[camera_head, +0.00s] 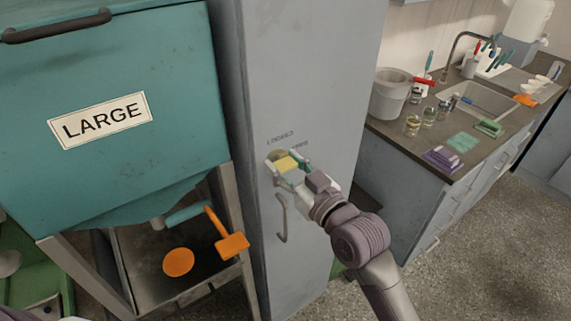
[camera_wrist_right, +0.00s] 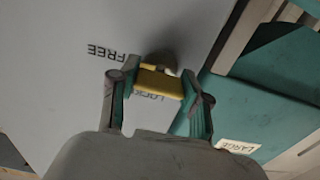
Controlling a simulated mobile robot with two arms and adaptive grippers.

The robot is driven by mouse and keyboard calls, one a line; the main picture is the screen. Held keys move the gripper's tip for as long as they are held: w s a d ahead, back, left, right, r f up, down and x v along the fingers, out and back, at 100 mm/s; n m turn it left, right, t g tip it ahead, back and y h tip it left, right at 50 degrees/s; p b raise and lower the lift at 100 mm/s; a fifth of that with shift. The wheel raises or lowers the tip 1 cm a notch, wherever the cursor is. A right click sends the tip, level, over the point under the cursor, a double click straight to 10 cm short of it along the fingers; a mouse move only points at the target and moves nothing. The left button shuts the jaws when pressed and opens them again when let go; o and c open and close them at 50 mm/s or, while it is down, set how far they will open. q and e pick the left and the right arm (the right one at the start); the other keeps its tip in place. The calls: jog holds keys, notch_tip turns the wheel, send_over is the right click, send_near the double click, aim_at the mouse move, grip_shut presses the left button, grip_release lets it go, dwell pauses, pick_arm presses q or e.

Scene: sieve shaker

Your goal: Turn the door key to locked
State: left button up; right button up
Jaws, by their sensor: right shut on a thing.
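The yellow door key (camera_head: 287,164) sits on the front of the tall grey cabinet door (camera_head: 300,85), just above a grey handle (camera_head: 282,220). My right gripper (camera_head: 288,166) is shut on the key, with a finger on each side of it. In the right wrist view the key (camera_wrist_right: 160,83) shows between the two green-lined fingers of the gripper (camera_wrist_right: 160,90). The printed word FREE (camera_wrist_right: 105,52) is clear there, and the word LOCKED (camera_wrist_right: 152,97) is partly covered by the key and fingers. My left gripper is not in view.
A teal bin marked LARGE (camera_head: 150,165) stands left of the cabinet, with a metal tray and orange tools (camera_head: 178,262) below. A counter (camera_head: 400,140) with a sink, jars and a bucket (camera_head: 390,95) is at right. Open floor (camera_head: 490,250) lies in front of it.

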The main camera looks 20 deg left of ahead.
jog(key=shift+n, duration=0.3)
jog(key=n, duration=0.3)
jog(key=shift+n+p, duration=0.3)
jog(key=shift+p, duration=0.1)
jog(key=n+p, duration=0.1)
jog(key=n, duration=0.3)
jog(key=shift+r+n, duration=0.1)
jog(key=shift+n, duration=0.2)
jog(key=n+p, duration=0.1)
jog(key=n, duration=0.3)
jog(key=shift+n+p, duration=0.65)
jog(key=shift+n, duration=1.85)
jog(key=o, duration=1.2)
jog(key=shift+c, duration=0.2)
